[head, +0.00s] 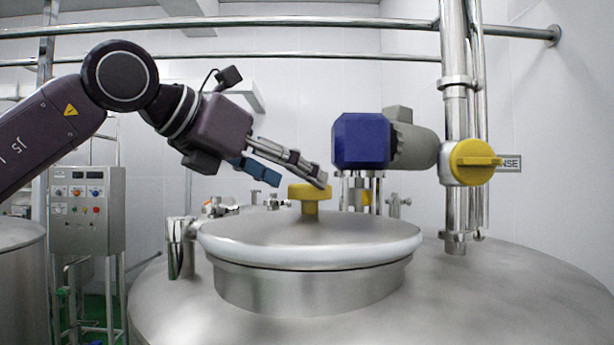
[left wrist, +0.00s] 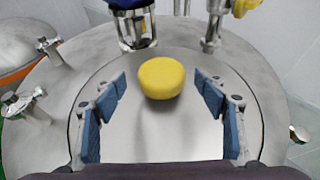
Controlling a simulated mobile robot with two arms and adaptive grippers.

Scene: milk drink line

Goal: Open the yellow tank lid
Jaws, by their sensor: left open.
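The yellow knob (head: 309,197) stands on top of the round steel tank lid (head: 270,230), which lies flat and closed on its raised neck. My left gripper (head: 300,180) comes in from the left, tilted down, with its fingertips close to the knob. In the left wrist view the knob (left wrist: 161,78) lies ahead, between the lines of the two blue-padded fingers (left wrist: 160,95). The fingers are spread wide, with gaps on both sides, and hold nothing. The lid's bare top (left wrist: 150,135) shows below the knob. My right gripper is not in view.
A blue motor (head: 361,141) with a grey housing stands just behind and right of the knob. A vertical pipe with a yellow valve handle (head: 476,162) rises farther right. A clamp post (head: 181,248) stands at the lid's left edge. A control box (head: 87,211) is at the far left.

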